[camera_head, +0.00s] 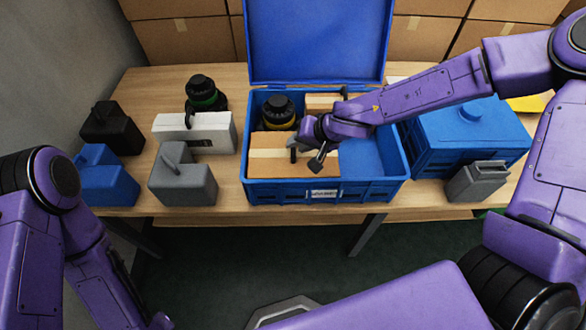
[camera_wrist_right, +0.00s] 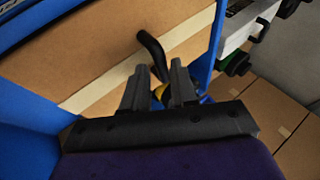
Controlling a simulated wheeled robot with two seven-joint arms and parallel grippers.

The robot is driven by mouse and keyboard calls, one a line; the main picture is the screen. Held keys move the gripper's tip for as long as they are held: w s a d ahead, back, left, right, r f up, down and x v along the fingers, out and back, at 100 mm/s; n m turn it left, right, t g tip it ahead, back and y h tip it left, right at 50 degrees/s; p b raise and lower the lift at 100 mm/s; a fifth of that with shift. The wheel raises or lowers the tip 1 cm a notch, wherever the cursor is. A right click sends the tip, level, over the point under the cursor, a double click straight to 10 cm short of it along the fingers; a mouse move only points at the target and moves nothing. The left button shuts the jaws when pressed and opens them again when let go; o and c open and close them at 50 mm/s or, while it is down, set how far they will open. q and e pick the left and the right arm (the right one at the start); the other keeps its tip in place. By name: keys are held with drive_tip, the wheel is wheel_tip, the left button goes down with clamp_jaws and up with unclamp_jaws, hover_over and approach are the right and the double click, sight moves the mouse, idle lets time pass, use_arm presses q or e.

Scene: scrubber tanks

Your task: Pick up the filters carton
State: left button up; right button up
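A brown carton (camera_head: 265,165) with a pale tape strip and a black handle lies in the front left of the open blue crate (camera_head: 320,193). No filters label can be read on it. A second, smaller carton (camera_head: 322,101) is at the back of the crate. My right gripper (camera_head: 305,154) is over the front carton's right part, partly covering it. In the right wrist view the two fingers (camera_wrist_right: 158,74) are apart with nothing held. The black handle (camera_wrist_right: 152,55) stands just beyond and between the fingertips; contact cannot be told.
A black and yellow round item (camera_head: 278,112) stands in the crate behind the front carton. The crate's right side is bare. Left of it are a white case (camera_head: 190,132) and grey, blue and black jugs. A lidded blue box (camera_head: 470,135) and grey container (camera_head: 477,182) stand right.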

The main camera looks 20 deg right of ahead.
drive_tip(key=shift+x, duration=0.8)
drive_tip(key=shift+a+r, duration=0.1)
drive_tip(key=shift+r, duration=0.1)
drive_tip(key=shift+c, duration=0.5)
clamp_jaws()
